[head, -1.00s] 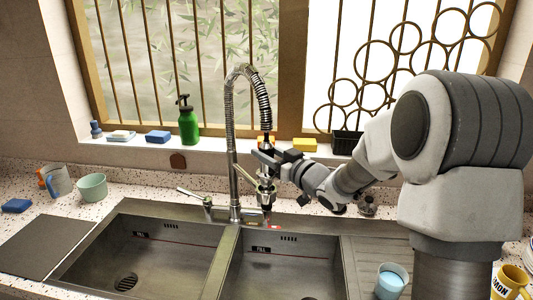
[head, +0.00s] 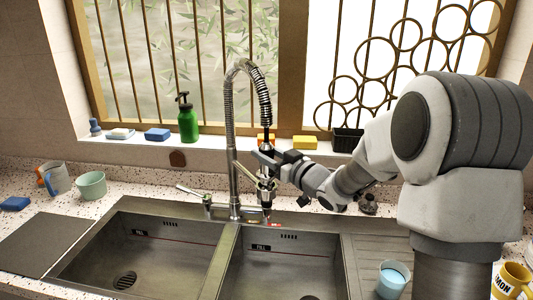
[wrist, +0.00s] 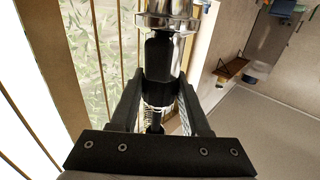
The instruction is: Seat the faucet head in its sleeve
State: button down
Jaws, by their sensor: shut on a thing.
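The tall spring-neck faucet (head: 232,150) stands behind the sinks, its coiled hose arching right and down to the faucet head. My gripper (head: 262,158) is shut on the faucet head, below the end of the coil. In the wrist view, the head's black body (wrist: 160,55) sits between my two fingers (wrist: 160,90), with a chrome part above it at the frame's top. The sleeve (head: 266,186) appears to be at the end of the bracket from the column, just below my gripper. The head looks roughly upright and close to the sleeve; I cannot tell whether it is inside.
Two steel sink basins (head: 160,250) lie below. A green pump bottle (head: 188,122), a blue sponge (head: 157,134) and a yellow sponge (head: 305,142) stand on the sill. A blue cup (head: 391,280) and a yellow mug (head: 510,283) are at the front right.

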jog(key=shift+f+b, duration=1.15)
jog(key=shift+f, duration=0.15)
grip_release()
dwell(0.4)
dwell(0.3)
jog(key=b+v, duration=0.1)
jog(key=v, duration=1.6)
jog(key=shift+s, duration=0.2)
jog(key=shift+w+d, duration=0.1)
